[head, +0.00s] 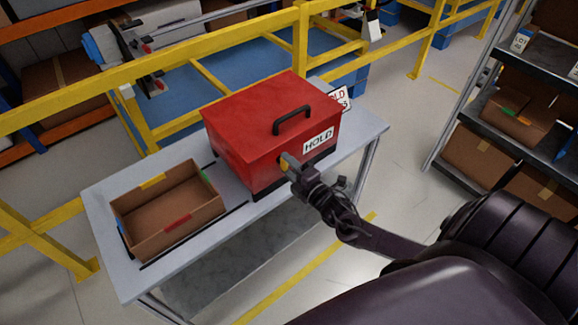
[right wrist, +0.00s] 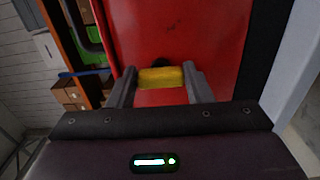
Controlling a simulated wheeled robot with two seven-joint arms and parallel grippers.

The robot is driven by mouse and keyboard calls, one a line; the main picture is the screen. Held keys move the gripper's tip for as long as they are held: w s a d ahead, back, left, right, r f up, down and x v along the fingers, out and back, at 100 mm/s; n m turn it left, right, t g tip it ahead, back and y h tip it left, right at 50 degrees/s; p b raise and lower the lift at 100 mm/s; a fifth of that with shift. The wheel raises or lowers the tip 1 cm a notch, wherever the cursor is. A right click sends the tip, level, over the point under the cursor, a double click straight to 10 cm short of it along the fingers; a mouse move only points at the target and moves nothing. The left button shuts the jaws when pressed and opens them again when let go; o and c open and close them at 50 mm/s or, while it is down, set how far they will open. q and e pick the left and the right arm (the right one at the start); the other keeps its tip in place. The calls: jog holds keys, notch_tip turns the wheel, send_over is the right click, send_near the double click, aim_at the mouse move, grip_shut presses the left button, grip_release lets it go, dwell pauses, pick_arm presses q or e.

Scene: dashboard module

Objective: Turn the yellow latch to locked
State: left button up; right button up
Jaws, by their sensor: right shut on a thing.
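The red box (head: 262,122) stands on the grey table (head: 105,205), with a black handle on its lid and a white HOLD label on its front. The yellow latch (right wrist: 161,77) is on the red box's front, seen in the right wrist view between the two fingers, its long side running across from finger to finger. In the head view my right gripper (head: 288,163) is at the box's front, left of the label, and mostly covers the latch. My right gripper (right wrist: 161,84) is shut on the latch. My left gripper is not in view.
An open cardboard box (head: 168,235) sits on the table left of the red box. A yellow railing (head: 225,45) runs behind the table. A shelf (head: 500,125) with cartons stands at the right. Open floor (head: 405,190) lies between table and shelf.

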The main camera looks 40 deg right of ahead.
jog(key=o, duration=1)
jog(key=shift+s+d+b, duration=0.15)
jog(key=shift+s+b, duration=0.3)
jog(key=shift+s, duration=1.5)
jog(key=shift+s+d+b, duration=0.15)
jog(key=shift+s+b, duration=0.25)
jog(key=shift+s, duration=1.5)
